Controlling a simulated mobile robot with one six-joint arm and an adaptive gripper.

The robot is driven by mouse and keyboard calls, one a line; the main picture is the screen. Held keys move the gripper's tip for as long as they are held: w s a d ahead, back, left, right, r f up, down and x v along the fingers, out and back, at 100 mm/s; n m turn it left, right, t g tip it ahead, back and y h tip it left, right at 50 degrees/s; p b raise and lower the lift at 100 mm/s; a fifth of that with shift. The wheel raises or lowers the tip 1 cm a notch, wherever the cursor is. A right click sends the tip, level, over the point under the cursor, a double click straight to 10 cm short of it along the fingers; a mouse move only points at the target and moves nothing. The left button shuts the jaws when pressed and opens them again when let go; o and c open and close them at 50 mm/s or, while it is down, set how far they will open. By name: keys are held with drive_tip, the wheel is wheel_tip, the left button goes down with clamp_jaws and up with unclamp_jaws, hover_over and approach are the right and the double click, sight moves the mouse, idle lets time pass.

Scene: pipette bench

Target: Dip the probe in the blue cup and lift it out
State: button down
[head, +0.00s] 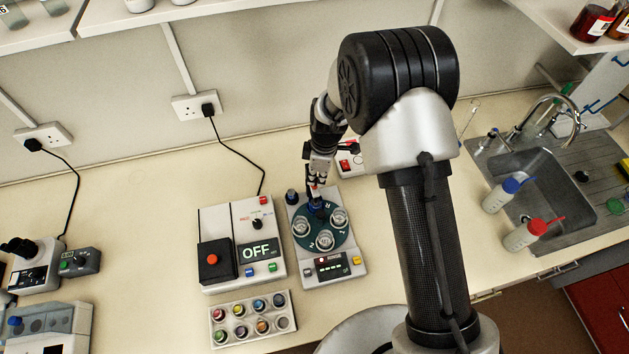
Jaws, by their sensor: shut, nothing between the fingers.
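A round dark green turntable (306,243) on a white machine carries several cups. Three clear-rimmed cups stand on its left, right and front. Something blue (315,207), which looks like the blue cup, is at its back, partly hidden by my gripper. My gripper (317,186) points down just above this blue part. It looks shut, with nothing held between its fingers. A small red-and-white detail shows at the fingertips. I cannot make out the probe clearly, nor whether anything is dipped in the cup.
A white control box (241,245) reading OFF stands left of the turntable machine. A tray (252,321) of coloured pots lies in front of it. A red-switched box (348,165) is behind, close to my arm.

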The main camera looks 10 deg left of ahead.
drive_tip(key=shift+f+b, duration=0.5)
drive_tip(key=shift+f, duration=0.35)
drive_tip(key=shift+r+p, duration=0.4)
drive_tip(key=d, duration=0.1)
drive_tip(key=d+r, duration=0.1)
drive_tip(key=d, duration=0.1)
drive_tip(key=shift+w+b, duration=0.1)
drive_tip(key=shift+b, duration=0.2)
wheel_tip(320, 180, up, 12)
drive_tip(key=d, duration=0.1)
drive_tip(key=shift+d, duration=0.1)
